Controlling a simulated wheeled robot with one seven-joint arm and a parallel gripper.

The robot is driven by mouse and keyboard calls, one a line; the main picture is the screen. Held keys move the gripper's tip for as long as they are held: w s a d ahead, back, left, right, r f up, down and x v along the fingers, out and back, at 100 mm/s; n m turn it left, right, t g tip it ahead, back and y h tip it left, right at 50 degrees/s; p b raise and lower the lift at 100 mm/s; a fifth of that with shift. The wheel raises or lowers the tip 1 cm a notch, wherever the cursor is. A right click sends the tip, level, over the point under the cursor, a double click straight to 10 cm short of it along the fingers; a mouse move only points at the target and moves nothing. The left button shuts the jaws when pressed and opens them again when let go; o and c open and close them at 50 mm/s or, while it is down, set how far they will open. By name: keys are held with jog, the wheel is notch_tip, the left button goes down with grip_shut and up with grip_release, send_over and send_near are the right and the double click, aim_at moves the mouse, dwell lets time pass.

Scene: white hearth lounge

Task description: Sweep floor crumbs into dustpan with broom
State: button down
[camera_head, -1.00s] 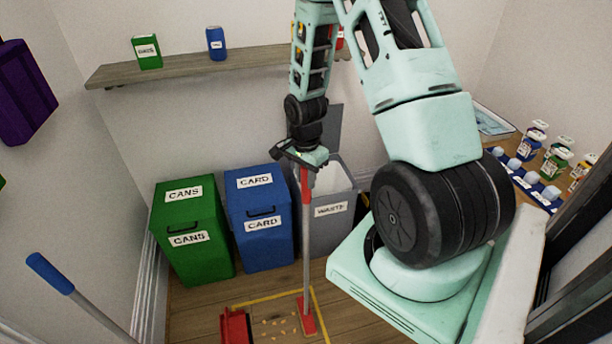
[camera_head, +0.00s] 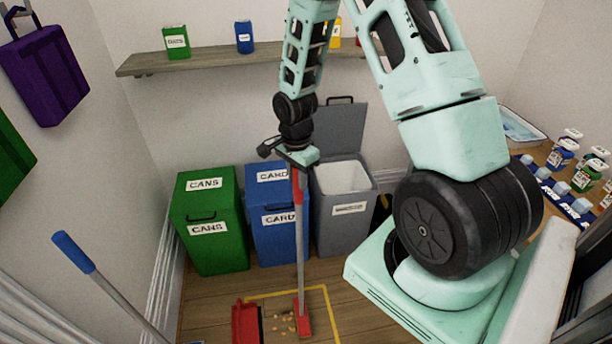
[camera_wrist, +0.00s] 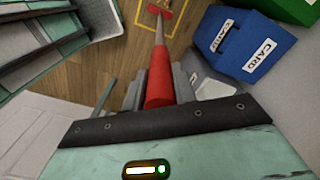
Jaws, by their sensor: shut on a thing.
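My gripper (camera_head: 299,160) is shut on the red handle of the broom (camera_head: 300,250), which stands nearly upright with its red head (camera_head: 303,320) at the floor. In the wrist view the red grip of the broom (camera_wrist: 160,80) runs out from between my fingers (camera_wrist: 158,92). The red dustpan (camera_head: 246,322) lies on the floor to the left of the broom head. Tan crumbs (camera_head: 284,320) lie on the wooden floor between the dustpan and the broom head, inside a yellow outline (camera_head: 325,300).
Behind stand a green cans bin (camera_head: 208,250), a blue card bin (camera_head: 268,190) and a grey waste bin (camera_head: 345,235) with its lid up. A blue-tipped pole (camera_head: 75,252) is at the left. A table with bottles (camera_head: 560,152) is at the right.

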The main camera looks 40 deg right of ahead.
jog(key=shift+w+a+b, duration=0.65)
jog(key=shift+w+a, duration=4.55)
jog(key=shift+a, duration=2.4)
jog(key=shift+s+d+r+p, duration=0.1)
jog(key=shift+d+r+p, duration=0.05)
jog(key=shift+r+p, duration=0.55)
jog(key=shift+s+d+r+p, duration=0.15)
jog(key=shift+r+p, duration=0.3)
jog(key=shift+r, duration=0.45)
jog(key=shift+s+d+r+p, duration=0.1)
jog(key=shift+d+r+p, duration=0.05)
jog(key=shift+r+p, duration=0.55)
jog(key=shift+r, duration=0.15)
